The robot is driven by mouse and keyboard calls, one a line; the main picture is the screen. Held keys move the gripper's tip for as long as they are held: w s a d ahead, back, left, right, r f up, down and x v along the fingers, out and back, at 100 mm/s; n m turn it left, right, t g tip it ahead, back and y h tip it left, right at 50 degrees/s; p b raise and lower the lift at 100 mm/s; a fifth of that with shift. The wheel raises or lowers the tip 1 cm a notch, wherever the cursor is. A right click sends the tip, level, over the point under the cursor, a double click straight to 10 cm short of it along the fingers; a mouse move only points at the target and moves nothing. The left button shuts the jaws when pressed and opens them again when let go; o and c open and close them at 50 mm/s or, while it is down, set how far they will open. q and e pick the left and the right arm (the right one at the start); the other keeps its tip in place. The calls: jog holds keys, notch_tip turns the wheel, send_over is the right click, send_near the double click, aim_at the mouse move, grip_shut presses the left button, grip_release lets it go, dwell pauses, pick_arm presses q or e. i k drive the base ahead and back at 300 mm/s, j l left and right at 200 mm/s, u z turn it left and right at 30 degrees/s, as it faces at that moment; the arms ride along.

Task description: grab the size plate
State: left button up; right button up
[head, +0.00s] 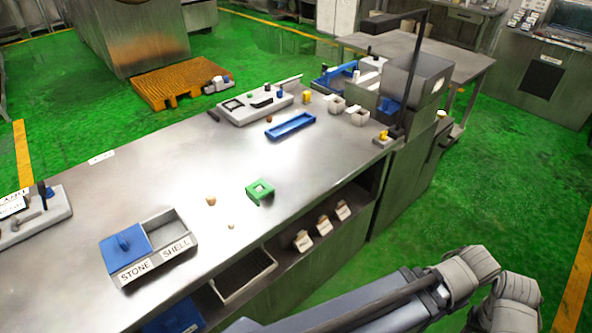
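A small green square piece (261,190) with a square opening in its top lies on the steel table, near its front edge. It is the thing that looks most like the size plate, but I cannot read any mark on it. Nothing touches it. One of my arms crosses the bottom right of the head view, below and right of the table. No gripper fingers show in the head view, so neither gripper is in view.
A two-part bin (149,246) marked STONE and SHELL, its left part blue, stands left of the green piece. Small brown bits (211,201) lie between. A blue tray (290,126) and a grey tool holder (256,104) are farther back. The steel table (150,185) has bare room at left.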

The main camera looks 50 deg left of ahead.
aim_at(252, 194)
jog(key=i+z, duration=0.2)
jog(key=i, duration=0.4)
jog(key=i+z, duration=0.15)
jog(key=i, duration=0.45)
jog(key=i+j+z, duration=0.2)
jog(key=i, duration=0.4)
jog(key=i+z, duration=0.15)
jog(key=i, duration=1)
jog(key=u, duration=3.3)
jog(key=i+u, duration=0.15)
jog(key=u, duration=0.15)
jog(key=i+u, duration=0.25)
jog(key=i, duration=0.1)
